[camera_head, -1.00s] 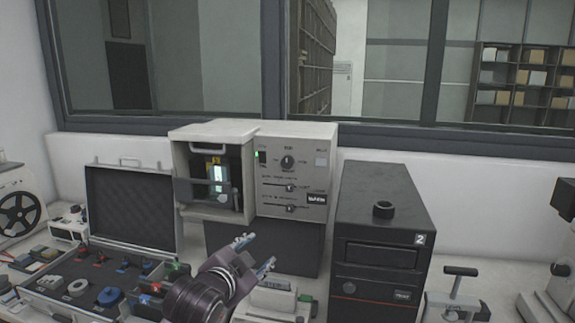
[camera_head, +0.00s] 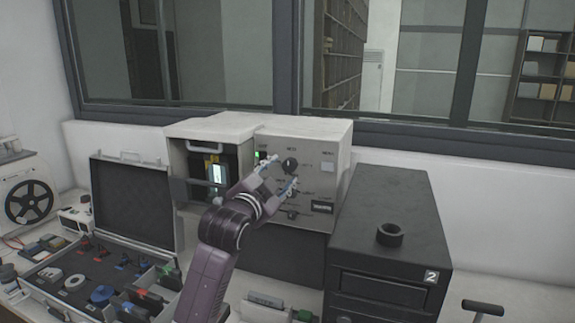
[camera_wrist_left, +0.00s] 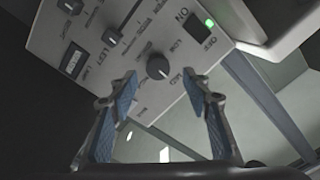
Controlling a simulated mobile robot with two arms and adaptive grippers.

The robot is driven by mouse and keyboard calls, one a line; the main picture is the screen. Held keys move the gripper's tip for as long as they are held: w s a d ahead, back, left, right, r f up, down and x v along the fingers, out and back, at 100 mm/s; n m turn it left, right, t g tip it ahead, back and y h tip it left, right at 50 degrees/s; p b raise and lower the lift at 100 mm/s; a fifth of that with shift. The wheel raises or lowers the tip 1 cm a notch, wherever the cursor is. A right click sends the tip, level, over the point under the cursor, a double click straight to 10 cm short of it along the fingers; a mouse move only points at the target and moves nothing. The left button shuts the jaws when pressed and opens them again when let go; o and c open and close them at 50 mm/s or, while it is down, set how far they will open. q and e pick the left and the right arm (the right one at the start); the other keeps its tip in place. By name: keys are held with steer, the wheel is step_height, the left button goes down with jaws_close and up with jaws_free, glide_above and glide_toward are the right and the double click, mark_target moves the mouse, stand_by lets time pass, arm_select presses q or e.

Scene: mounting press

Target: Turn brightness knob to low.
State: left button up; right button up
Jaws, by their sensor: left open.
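The dark round knob (camera_head: 290,164) is on the front panel of a beige machine (camera_head: 335,158), right of a green light. In the left wrist view the knob (camera_wrist_left: 158,67) has LOW and MID printed beside it; I cannot tell exactly where it points. My left gripper (camera_head: 283,172) is open in front of the panel, close to the knob. In the left wrist view its blue-padded fingers (camera_wrist_left: 159,85) are spread, with the knob beyond and between their tips. Contact is not visible. My right gripper is out of view.
An open case of small parts (camera_head: 135,205) lies left.

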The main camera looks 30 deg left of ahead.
mark_target(288, 167)
arm_select(q)
steer(key=x, duration=0.2)
steer(key=shift+w+p, duration=0.3)
steer(key=shift+w, duration=0.05)
steer(key=shift+x, duration=0.8)
steer(key=shift+f, duration=0.1)
steer(key=c, duration=1.1)
steer(key=shift+c, duration=0.2)
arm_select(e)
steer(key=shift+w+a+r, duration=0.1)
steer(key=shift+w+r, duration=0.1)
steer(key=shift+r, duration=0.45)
